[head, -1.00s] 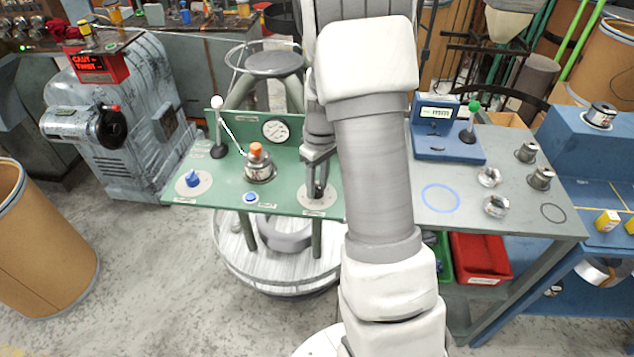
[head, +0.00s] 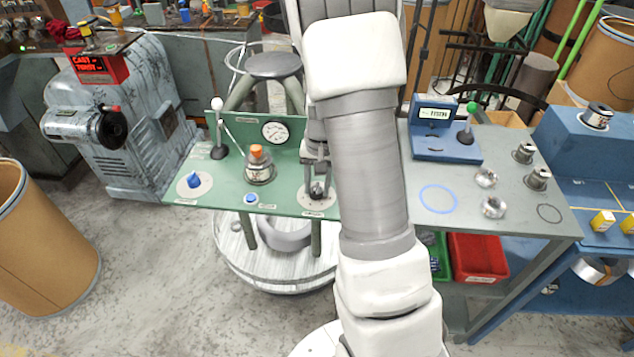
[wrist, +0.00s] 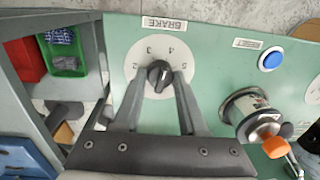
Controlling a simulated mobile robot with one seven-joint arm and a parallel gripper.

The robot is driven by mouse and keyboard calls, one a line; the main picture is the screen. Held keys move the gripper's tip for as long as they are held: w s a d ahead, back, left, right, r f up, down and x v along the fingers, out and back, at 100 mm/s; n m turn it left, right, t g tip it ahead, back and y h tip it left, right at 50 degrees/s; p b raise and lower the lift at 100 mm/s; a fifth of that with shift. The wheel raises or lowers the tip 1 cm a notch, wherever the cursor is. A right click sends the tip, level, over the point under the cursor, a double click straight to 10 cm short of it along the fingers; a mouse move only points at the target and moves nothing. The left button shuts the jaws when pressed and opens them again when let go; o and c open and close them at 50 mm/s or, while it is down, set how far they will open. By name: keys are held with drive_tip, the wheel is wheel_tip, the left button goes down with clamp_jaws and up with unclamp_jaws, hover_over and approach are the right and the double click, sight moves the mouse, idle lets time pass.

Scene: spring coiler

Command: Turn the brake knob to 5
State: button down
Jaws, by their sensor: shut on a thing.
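The brake knob (wrist: 159,73) is a small black knob at the centre of a white round dial (wrist: 141,57) beneath the BRAKE label. The digits 2, 3, 4 and 5 show around the dial; I cannot tell surely which one the knob points at. My gripper (wrist: 160,86) is shut on the knob, one finger on each side. In the head view my gripper (head: 317,187) reaches down onto the dial (head: 304,201) at the right end of the green panel (head: 285,186), and its fingers partly hide the knob.
A blue button (wrist: 271,60) under the RESET label and a metal post with an orange cap (wrist: 276,147) stand beside the dial. In the head view, a blue knob (head: 194,181), a white-tipped lever (head: 217,104) and a gauge (head: 276,132) are on the panel. A grey table (head: 465,212) stands right.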

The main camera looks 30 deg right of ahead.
drive_tip(key=m+p, duration=0.2)
drive_tip(key=m, duration=0.4)
drive_tip(key=shift+r, duration=0.1)
drive_tip(key=m+p, duration=0.3)
drive_tip(key=m, duration=0.2)
drive_tip(key=shift+h, duration=0.3)
drive_tip(key=shift+m, duration=0.5)
drive_tip(key=shift+c, duration=2.3)
unclamp_jaws()
wheel_tip(320, 180, up, 17)
drive_tip(key=s+p, duration=0.1)
drive_tip(key=p, duration=0.1)
drive_tip(key=shift+p, duration=0.35)
drive_tip(key=shift+a+r, duration=0.1)
